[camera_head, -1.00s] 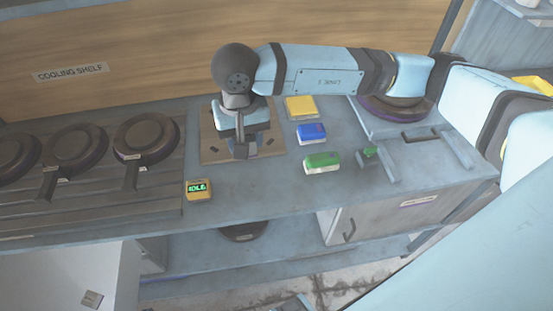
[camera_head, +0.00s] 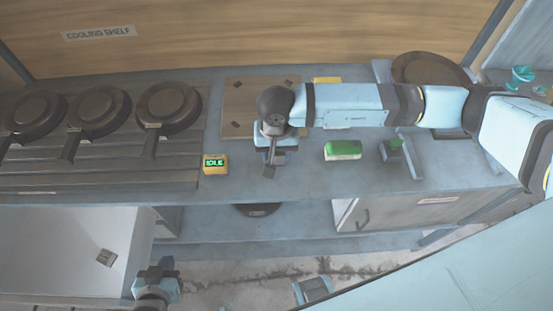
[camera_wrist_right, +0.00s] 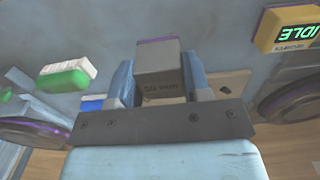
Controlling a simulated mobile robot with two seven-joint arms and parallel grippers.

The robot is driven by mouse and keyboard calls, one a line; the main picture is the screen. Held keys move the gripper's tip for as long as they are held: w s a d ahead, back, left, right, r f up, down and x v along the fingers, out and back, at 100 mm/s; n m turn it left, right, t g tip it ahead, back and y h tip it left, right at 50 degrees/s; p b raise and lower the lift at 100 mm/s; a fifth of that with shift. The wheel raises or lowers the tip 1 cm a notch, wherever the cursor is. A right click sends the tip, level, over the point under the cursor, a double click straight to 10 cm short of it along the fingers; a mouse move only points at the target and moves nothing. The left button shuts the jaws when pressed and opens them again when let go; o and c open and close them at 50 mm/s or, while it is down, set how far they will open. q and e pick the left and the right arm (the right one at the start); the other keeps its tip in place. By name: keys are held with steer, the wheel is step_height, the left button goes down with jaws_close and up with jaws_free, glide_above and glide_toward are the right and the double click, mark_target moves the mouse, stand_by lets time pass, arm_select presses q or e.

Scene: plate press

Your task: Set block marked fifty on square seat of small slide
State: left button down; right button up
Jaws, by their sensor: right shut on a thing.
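My right gripper (camera_head: 271,172) is near the counter's front edge, just right of the yellow IDLE box. In the right wrist view its fingers (camera_wrist_right: 157,85) are shut on a dark grey block (camera_wrist_right: 158,62) with a purple strip along its far edge. Small lettering on the block is too blurred to read.
The yellow IDLE box (camera_head: 215,164) is close on the left. A wooden board (camera_head: 245,100) lies behind the gripper. Several dark round pans (camera_head: 170,105) sit on the left rack.

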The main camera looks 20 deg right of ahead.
mark_target(276, 163)
steer(key=shift+f+p, duration=0.3)
steer(key=shift+f, duration=2.45)
steer(key=shift+f, duration=0.15)
steer(key=o, duration=1.2)
steer(key=shift+c, duration=0.2)
